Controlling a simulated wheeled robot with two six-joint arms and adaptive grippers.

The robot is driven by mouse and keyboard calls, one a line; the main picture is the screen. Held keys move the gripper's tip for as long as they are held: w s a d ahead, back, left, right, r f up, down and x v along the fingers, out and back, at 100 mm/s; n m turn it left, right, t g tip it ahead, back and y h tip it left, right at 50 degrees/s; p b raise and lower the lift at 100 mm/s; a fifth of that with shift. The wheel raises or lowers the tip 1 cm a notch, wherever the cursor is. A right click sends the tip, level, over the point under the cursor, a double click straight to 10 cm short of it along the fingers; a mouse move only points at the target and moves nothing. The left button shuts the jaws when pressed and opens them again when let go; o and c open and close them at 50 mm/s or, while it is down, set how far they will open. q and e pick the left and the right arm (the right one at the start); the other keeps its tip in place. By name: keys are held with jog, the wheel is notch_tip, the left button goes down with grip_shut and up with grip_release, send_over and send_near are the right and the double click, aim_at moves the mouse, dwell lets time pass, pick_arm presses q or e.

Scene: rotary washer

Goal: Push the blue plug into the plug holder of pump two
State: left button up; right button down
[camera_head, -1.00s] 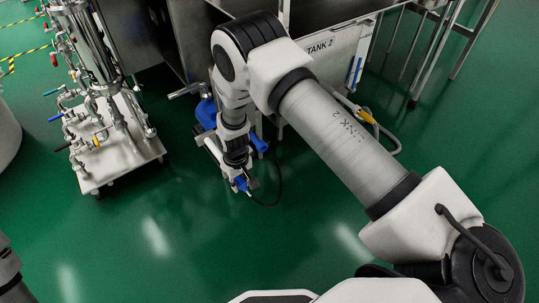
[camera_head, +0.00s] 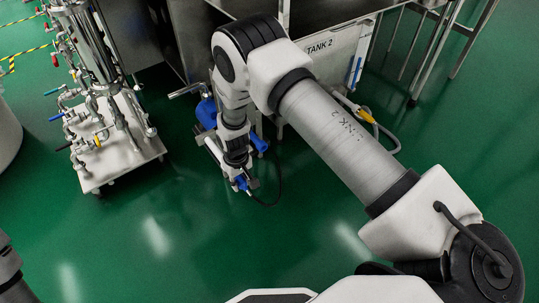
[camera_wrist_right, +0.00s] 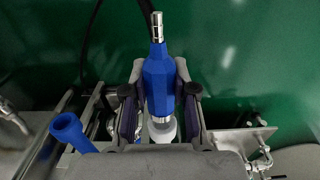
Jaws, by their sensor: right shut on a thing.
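The blue plug (camera_wrist_right: 158,84) is between the two fingers of my right gripper (camera_wrist_right: 158,108) in the wrist view. The gripper is shut on its blue body. The plug's metal end points to the top of the picture, and its other end meets a pale round piece (camera_wrist_right: 162,131), which may be the plug holder; how deep it sits there I cannot tell. In the head view my right gripper (camera_head: 240,182) is low beside the blue pump (camera_head: 206,113), with a bit of blue at its tip. My left gripper is out of view.
A steel tank frame with a "TANK 2" sign (camera_head: 320,48) stands behind my right arm. A piping cart (camera_head: 120,165) stands at the left. A black cable (camera_head: 280,186) hangs by the gripper. In the wrist view a blue open-ended tube (camera_wrist_right: 70,128) is at the left. Green floor in front is clear.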

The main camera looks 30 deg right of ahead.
jog(key=shift+w, duration=0.7)
dwell(0.3)
jog(key=c, duration=0.8)
grip_release()
jog(key=shift+c, duration=0.2)
notch_tip(320, 180, up, 12)
